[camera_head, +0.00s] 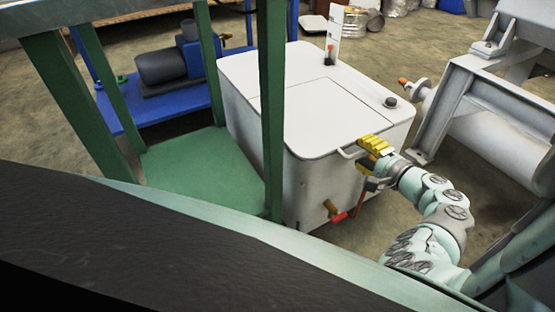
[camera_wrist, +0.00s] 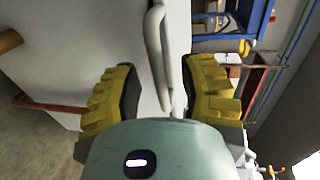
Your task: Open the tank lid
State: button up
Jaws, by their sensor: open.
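The white tank (camera_head: 310,190) stands on the floor in the middle of the head view. Its lid (camera_head: 325,108) is a flat white panel lying level on the top. A pale bar handle (camera_head: 347,153) sticks out at the lid's front edge. My gripper (camera_head: 374,147), with yellow fingers, is at this handle at the tank's front right corner. In the wrist view the handle (camera_wrist: 156,50) runs between the two spread fingers of my gripper (camera_wrist: 163,88), with a gap on each side. The fingers are open and hold nothing.
A green frame post (camera_head: 271,110) stands in front of the tank's left side. A red-handled valve (camera_head: 338,216) sits low on the tank's front. A grey metal frame with a cylinder (camera_head: 480,110) stands at the right. Some floor is clear behind the tank.

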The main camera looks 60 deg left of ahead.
jog(key=shift+s+a+f, duration=0.1)
jog(key=shift+a, duration=0.35)
jog(key=shift+o, duration=0.3)
jog(key=shift+d, duration=0.1)
grip_shut()
